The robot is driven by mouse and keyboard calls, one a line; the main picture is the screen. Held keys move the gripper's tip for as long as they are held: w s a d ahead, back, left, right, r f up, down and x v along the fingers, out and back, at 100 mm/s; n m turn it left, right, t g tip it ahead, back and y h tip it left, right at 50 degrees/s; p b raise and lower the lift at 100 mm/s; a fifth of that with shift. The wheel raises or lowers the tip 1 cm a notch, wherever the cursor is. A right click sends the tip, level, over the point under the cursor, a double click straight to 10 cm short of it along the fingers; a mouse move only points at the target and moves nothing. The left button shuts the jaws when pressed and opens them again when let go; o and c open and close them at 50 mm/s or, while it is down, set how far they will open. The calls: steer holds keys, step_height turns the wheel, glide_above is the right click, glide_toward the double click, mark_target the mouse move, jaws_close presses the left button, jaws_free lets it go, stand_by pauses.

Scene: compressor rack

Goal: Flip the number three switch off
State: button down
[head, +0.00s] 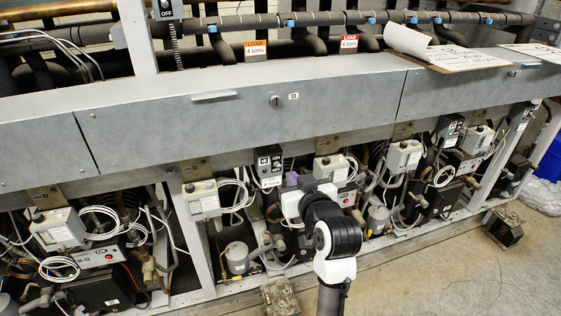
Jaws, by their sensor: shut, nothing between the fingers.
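A small dark switch box (270,165) with a white label on its face and an "ON" marking beside it hangs below the grey panel, near the middle. A similar switch box (450,131) hangs further right. A third box (166,9) with an "OFF" label is at the top left. I cannot read which box is number three, nor the lever positions. My gripper (291,181) is low and just right of the middle box, its white hand partly hiding the equipment behind. Its fingers are small and partly hidden; they look shut and empty. Contact with the box cannot be told.
The long grey panel (240,105) overhangs the compressors. Pale control boxes (203,197), (404,155) and looped white cables crowd around my gripper. A clipboard with papers (462,58) lies on the ledge. The concrete floor (450,265) at right front is mostly clear.

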mark_target(276, 157)
steer(key=p+x, duration=0.3)
steer(key=x, duration=0.7)
steer(key=shift+w+r, duration=0.1)
steer(key=shift+f+b, duration=0.2)
steer(key=shift+b, duration=0.2)
steer(key=shift+f+b, duration=0.1)
steer(key=shift+b, duration=0.3)
steer(key=shift+t, duration=0.3)
steer(key=shift+b, duration=0.4)
